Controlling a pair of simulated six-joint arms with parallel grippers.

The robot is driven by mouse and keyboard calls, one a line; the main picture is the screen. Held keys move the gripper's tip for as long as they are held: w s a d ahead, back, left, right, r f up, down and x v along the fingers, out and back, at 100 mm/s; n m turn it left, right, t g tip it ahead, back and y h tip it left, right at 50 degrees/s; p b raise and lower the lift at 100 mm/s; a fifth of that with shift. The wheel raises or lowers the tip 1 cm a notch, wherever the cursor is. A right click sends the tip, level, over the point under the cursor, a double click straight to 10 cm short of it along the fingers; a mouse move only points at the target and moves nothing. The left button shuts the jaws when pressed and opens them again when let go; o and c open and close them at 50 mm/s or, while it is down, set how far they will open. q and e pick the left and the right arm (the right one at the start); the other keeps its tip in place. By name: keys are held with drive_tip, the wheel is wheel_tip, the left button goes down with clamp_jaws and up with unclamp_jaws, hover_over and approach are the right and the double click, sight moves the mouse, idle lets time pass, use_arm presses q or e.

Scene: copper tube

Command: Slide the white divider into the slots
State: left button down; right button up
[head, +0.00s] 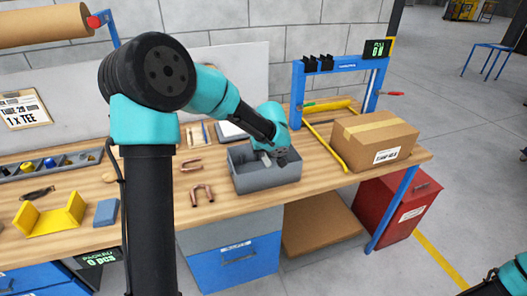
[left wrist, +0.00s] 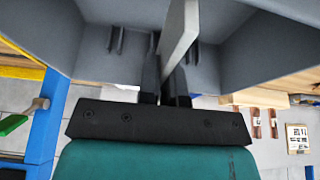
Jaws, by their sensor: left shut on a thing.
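The white divider (left wrist: 180,38) is a thin flat plate, held between the fingers of my left gripper (left wrist: 166,80) in the left wrist view. A grey bin (head: 262,180) stands on the wooden bench in the head view, and my left gripper (head: 277,154) is at its opening. Only a small part of the divider shows in the head view. The bin's inner wall fills the top of the left wrist view, with slot ribs (left wrist: 116,40) on it. I cannot tell whether the divider touches the slots. My right gripper is not in view; only part of that arm shows at the lower right.
A taped cardboard box (head: 373,140) stands right of the bin, beside a blue frame (head: 298,90) with yellow bars. Copper tubes (head: 202,194) lie left of the bin. A yellow bracket (head: 50,215) and a blue block (head: 106,212) sit further left.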

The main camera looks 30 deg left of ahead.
use_arm(q)
drive_tip(key=shift+f, duration=3.05)
idle(0.4)
drive_tip(key=c, duration=1.2)
unclamp_jaws()
drive_tip(key=v, duration=1.7)
drive_tip(key=shift+r, duration=0.25)
drive_tip(key=shift+d+f, duration=0.1)
drive_tip(key=shift+f, duration=0.05)
